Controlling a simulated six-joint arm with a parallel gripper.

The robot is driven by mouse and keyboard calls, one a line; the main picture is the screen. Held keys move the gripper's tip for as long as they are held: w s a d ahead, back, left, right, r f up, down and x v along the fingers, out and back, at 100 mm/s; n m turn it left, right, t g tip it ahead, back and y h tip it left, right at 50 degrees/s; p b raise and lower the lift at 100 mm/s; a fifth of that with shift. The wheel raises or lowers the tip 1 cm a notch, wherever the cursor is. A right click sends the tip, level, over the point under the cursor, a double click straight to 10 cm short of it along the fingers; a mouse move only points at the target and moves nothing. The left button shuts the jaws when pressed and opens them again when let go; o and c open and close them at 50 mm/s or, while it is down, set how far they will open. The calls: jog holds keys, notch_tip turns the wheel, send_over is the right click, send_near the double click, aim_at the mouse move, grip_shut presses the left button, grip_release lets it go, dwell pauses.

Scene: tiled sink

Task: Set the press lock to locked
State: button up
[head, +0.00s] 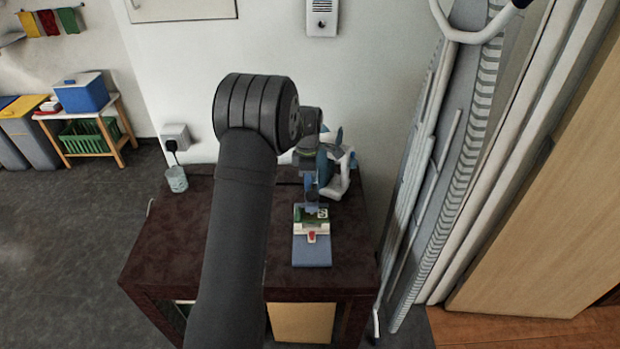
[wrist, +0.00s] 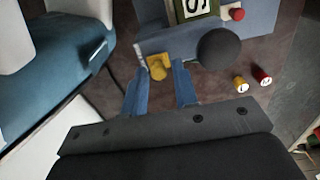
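A device with a blue-grey base (head: 312,252) lies on the dark red-brown table. It carries a white block with a red part (head: 311,236) and a green panel with a white marked square. The wrist view shows the green panel (wrist: 193,9), a red button (wrist: 236,14), a round black knob (wrist: 220,48) and a small yellow part (wrist: 158,68). I cannot tell which part is the press lock or its setting. My gripper (wrist: 159,72) has its blue fingers apart, with the yellow part between or just beyond the tips. Contact is unclear. My gripper (head: 313,207) is over the device's far end.
A blue and white appliance (wrist: 62,55) stands close on the left in the wrist view. A yellow peg (wrist: 241,83) and a red peg (wrist: 262,76) are to the right. A glass (head: 176,179) stands at the table's (head: 170,240) back left. A folded ironing board (head: 440,150) leans at the right.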

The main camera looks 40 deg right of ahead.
jog(key=shift+o, duration=0.7)
jog(key=shift+r, duration=0.3)
notch_tip(320, 180, up, 17)
jog(key=shift+f, duration=0.15)
notch_tip(320, 180, down, 17)
jog(key=shift+s+d+f, duration=0.1)
jog(key=shift+f, duration=0.15)
jog(key=shift+s+d+r, duration=0.1)
jog(key=shift+s+d, duration=0.2)
jog(key=shift+d, duration=0.05)
